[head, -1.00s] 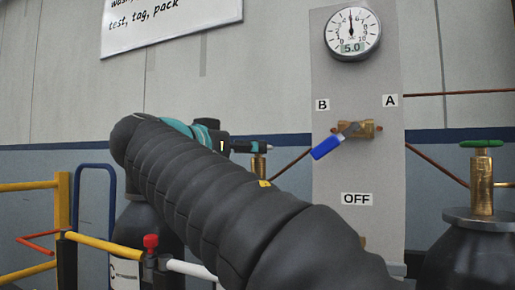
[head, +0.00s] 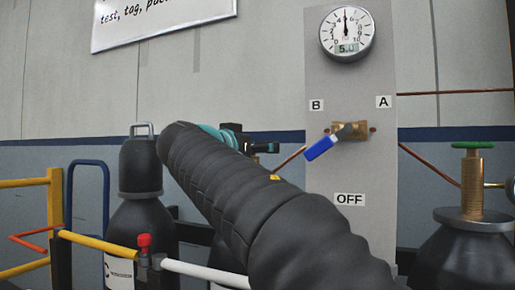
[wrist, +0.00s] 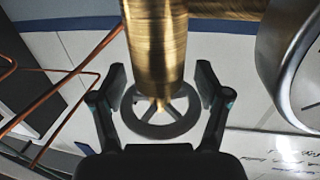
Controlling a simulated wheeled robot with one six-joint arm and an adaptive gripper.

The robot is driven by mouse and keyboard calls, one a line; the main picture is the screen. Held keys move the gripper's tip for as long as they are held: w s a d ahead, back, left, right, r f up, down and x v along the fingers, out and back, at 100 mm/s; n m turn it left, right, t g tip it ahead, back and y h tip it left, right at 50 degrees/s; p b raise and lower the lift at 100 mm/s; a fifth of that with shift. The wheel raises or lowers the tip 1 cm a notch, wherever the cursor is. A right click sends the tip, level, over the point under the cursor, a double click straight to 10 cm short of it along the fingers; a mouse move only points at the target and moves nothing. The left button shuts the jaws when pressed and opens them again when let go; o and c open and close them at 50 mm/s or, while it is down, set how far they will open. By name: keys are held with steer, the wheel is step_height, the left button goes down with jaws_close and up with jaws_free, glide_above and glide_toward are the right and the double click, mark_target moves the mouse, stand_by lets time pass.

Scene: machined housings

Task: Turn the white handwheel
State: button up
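My gripper (wrist: 160,86) is open, one finger on each side of the stem and wheel, with gaps visible on both sides. Whether the fingertips are level with the wheel I cannot tell. In the head view, my arm hides the handwheel, and only a dark part of my gripper (head: 262,148) shows past the wrist.
A grey panel (head: 350,100) carries a gauge (head: 346,33) and a blue-handled valve (head: 320,148). A green handwheel (head: 472,145) tops the right cylinder (head: 465,255). A capped dark cylinder (head: 140,215), a yellow rail (head: 95,243) and a red knob (head: 144,241) stand at left.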

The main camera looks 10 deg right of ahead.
steer(key=c, duration=0.6)
steer(key=shift+s+d+r+m+g+h+p, duration=0.1)
steer(key=shift+m+g+h+p, duration=0.15)
steer(key=shift+m+g+h, duration=0.65)
steer(key=shift+s+m+g+h+p, duration=0.15)
steer(key=shift+m+g+h, duration=0.45)
steer(key=shift+g, duration=0.6)
steer(key=shift+s+d+m+g+h+p, duration=0.15)
steer(key=shift+m+g+h+p, duration=0.35)
steer(key=shift+m+g, duration=0.5)
steer(key=o, duration=1)
steer(key=v, duration=1.2)
